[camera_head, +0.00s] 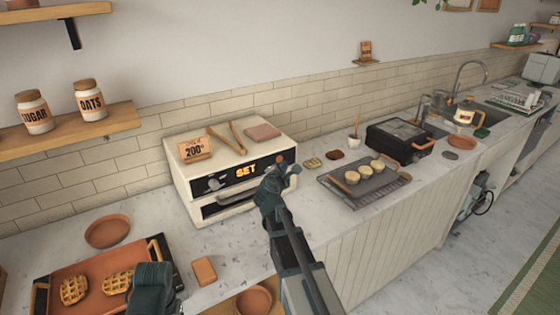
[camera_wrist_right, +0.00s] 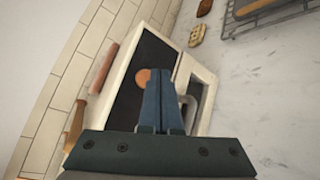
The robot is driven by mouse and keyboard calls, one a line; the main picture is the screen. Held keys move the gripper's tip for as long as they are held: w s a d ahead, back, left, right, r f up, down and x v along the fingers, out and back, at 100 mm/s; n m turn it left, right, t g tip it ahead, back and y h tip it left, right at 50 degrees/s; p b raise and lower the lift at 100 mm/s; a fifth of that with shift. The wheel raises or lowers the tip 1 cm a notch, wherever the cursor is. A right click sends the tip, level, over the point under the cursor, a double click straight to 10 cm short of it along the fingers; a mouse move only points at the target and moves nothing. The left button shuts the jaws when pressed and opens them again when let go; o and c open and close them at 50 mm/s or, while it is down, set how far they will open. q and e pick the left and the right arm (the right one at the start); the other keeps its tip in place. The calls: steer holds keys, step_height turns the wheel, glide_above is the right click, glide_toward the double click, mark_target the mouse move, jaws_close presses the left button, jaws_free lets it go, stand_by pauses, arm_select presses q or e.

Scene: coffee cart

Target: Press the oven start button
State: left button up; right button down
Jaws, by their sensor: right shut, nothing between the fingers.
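The cream oven (camera_head: 255,140) stands on the counter against the tiled wall, with a knob at left and an orange "SET" display (camera_head: 246,171) on its dark front panel. The start button, a round copper-coloured disc (camera_wrist_right: 143,76), shows in the right wrist view beside my fingertips; I cannot tell whether they touch it. My right gripper (camera_head: 284,168) is in front of the right end of the oven panel. In the right wrist view its fingers (camera_wrist_right: 163,78) are together, with nothing between them. My left gripper (camera_head: 150,285) is over the tray at lower left; its fingertips are unclear.
A "200°" card (camera_head: 195,149), tongs (camera_head: 225,145) and a pinkish block lie on the oven. An orange tray with waffles (camera_head: 70,262) is at lower left. A rack with round buns (camera_head: 365,188) and a black press (camera_head: 398,135) stand to the right.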

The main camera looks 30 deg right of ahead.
steer(key=shift+w, duration=0.1)
stand_by(0.4)
steer(key=shift+w, duration=0.35)
steer(key=shift+w+a, duration=0.1)
steer(key=shift+w, duration=0.3)
stand_by(0.6)
stand_by(0.3)
steer(key=shift+s, duration=0.8)
steer(key=shift+s, duration=0.1)
steer(key=s, duration=0.4)
steer(key=shift+s+d, duration=0.25)
steer(key=shift+s, duration=0.15)
stand_by(0.5)
